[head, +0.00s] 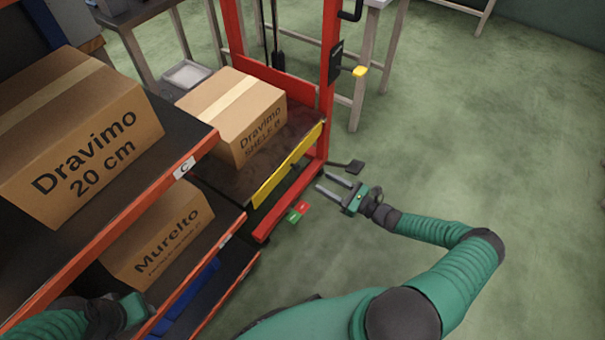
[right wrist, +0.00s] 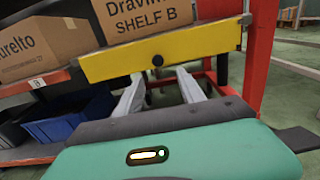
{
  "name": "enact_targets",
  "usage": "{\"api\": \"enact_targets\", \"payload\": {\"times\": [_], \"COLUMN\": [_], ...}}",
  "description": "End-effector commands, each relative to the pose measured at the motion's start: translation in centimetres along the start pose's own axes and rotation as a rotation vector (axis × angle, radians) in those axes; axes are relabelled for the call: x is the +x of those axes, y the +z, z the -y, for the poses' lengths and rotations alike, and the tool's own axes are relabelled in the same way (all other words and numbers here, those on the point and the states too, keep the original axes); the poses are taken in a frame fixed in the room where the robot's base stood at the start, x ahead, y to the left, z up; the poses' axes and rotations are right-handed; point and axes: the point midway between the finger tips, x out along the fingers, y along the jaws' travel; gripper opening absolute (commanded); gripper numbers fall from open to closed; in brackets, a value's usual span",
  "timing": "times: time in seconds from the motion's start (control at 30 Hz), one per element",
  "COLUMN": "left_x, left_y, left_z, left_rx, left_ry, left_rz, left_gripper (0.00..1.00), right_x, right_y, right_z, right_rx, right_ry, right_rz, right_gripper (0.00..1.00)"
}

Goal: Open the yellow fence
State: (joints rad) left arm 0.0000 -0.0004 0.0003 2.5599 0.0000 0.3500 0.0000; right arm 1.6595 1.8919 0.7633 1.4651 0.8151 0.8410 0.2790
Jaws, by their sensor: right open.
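The yellow fence (head: 287,167) is a flat bar along the front edge of the red lift's platform, upright in front of a box (head: 232,115) marked "Dravimo SHELF B". In the right wrist view the fence (right wrist: 200,45) spans the picture just beyond my fingertips, with a small dark knob (right wrist: 157,60) on its face. My right gripper (head: 322,181) is open and empty, fingers pointing towards the fence, with a gap to it. It also shows in the right wrist view (right wrist: 160,73). My left gripper (head: 135,308) is at the lower left by the shelf, its fingers unclear.
An orange-edged shelf on the left holds a "Dravimo 20 cm" box (head: 78,135) and a "Murelto" box (head: 158,235). The red lift post (head: 330,80) carries a yellow-tipped lever (head: 358,71). A red-green button piece (head: 298,211) is low by the lift. The floor at right is clear.

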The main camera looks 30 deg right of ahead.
Motion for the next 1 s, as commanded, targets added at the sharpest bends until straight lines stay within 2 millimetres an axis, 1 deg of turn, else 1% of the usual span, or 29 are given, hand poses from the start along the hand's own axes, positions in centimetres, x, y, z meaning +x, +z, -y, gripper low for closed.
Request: {"api": "enact_targets", "payload": {"times": [0.03, 0.2, 0.3, 0.4, 0.53, 0.73, 0.77, 1.0], "left_x": [0.8, 2.2, 2.8, 3.1, 3.2, 3.2, 3.2, 3.2], "left_y": [0.2, 0.5, 0.7, 0.8, 0.8, 0.8, 0.8, 0.8], "left_z": [0.0, 0.0, 0.0, 0.0, 0.0, 0.0, 0.0, 0.0], "left_rx": [0.000, 0.000, 0.000, 0.000, 0.000, 0.000, 0.000, 0.000], "left_ry": [0.000, 0.000, 0.000, 0.000, 0.000, 0.000, 0.000, 0.000], "left_rz": [0.000, 0.001, 0.001, 0.001, 0.001, 0.001, 0.001, 0.000], "left_gripper": [0.36, 0.36, 0.36, 0.36, 0.36, 0.36, 0.36, 0.36], "right_x": [1.4, 5.8, 7.9, 9.2, 9.9, 9.9, 9.9, 9.9], "right_y": [-0.4, -0.4, -0.3, -0.3, -0.1, 0.0, 0.0, 0.0], "right_z": [-0.2, -0.3, -0.2, -0.1, -0.1, -0.1, -0.1, -0.1], "right_rx": [0.000, -0.003, -0.002, -0.002, -0.002, -0.002, -0.002, -0.002], "right_ry": [0.004, 0.005, 0.004, 0.003, 0.002, 0.002, 0.002, 0.002], "right_rz": [0.002, 0.000, -0.001, -0.002, -0.002, -0.002, -0.002, -0.002], "right_gripper": [0.46, 0.46, 0.46, 0.46, 0.46, 0.46, 0.45, 0.13]}}
